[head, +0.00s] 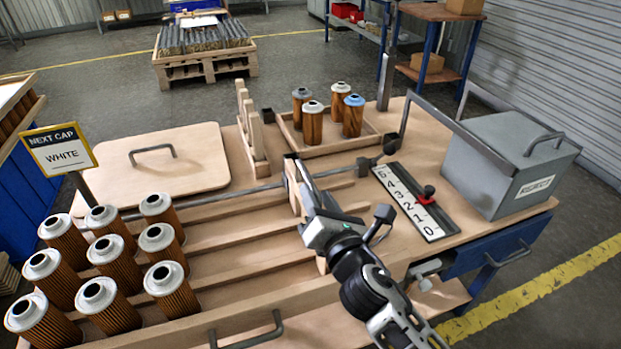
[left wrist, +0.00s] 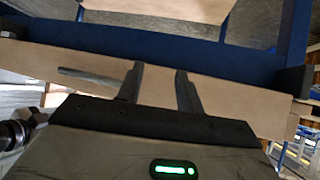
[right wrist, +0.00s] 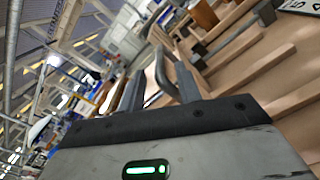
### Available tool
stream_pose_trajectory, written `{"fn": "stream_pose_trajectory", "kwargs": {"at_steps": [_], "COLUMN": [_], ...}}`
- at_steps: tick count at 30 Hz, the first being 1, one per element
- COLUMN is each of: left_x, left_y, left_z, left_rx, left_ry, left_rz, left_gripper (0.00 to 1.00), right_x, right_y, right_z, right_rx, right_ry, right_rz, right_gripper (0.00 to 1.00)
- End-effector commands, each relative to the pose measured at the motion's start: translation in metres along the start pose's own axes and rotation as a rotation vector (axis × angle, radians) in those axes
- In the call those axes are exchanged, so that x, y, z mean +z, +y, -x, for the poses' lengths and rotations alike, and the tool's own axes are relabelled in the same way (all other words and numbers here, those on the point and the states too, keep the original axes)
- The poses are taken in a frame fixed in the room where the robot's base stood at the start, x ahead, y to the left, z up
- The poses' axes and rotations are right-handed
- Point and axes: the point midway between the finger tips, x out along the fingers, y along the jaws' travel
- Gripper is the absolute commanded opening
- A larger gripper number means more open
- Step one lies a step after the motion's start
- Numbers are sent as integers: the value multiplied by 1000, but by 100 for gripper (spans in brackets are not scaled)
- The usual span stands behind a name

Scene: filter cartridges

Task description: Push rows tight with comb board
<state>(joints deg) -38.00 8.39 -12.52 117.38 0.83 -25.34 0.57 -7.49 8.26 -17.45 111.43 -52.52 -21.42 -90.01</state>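Several brown pleated cartridges with pale caps (head: 103,292) stand in rows at the left end of the wooden lanes (head: 240,240). A wooden board (head: 293,190) stands across the lanes, partly hidden by my right gripper (head: 304,192); I cannot tell for sure that it is the comb board. In the right wrist view a grey curved handle (right wrist: 160,82) shows at the spread fingers of my right gripper (right wrist: 160,72), not clearly clamped. My left gripper (left wrist: 160,78) is open and empty in its wrist view, and out of the head view.
Upright wooden prongs (head: 250,125) and a tray (head: 353,147) with several cartridges stand behind the lanes. A wooden lid (head: 190,170) lies at left, near the "WHITE" sign (head: 62,152). A number strip (head: 408,197) and grey reject box (head: 500,170) are at right.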

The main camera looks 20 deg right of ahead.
Motion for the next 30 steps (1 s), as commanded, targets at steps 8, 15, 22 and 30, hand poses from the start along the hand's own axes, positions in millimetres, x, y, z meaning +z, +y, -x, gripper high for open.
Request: {"fn": "stream_pose_trajectory", "kwargs": {"at_steps": [8,15,22,30], "left_x": [-2,-4,-4,-3], "left_y": [-1,-2,-2,-2], "left_z": [1,0,0,0], "left_rx": [-2,-4,-4,-4], "left_ry": [4,7,7,6], "left_rz": [-2,-3,-4,-4], "left_gripper": [36,36,36,36], "right_x": [0,0,0,0], "right_y": [0,0,0,0], "right_z": [-40,-48,-48,-48], "right_rx": [-1,-1,-1,-1], "right_ry": [-1,0,0,-2], "right_rz": [-1,-2,-1,-4], "right_gripper": [34,34,18,0]}}
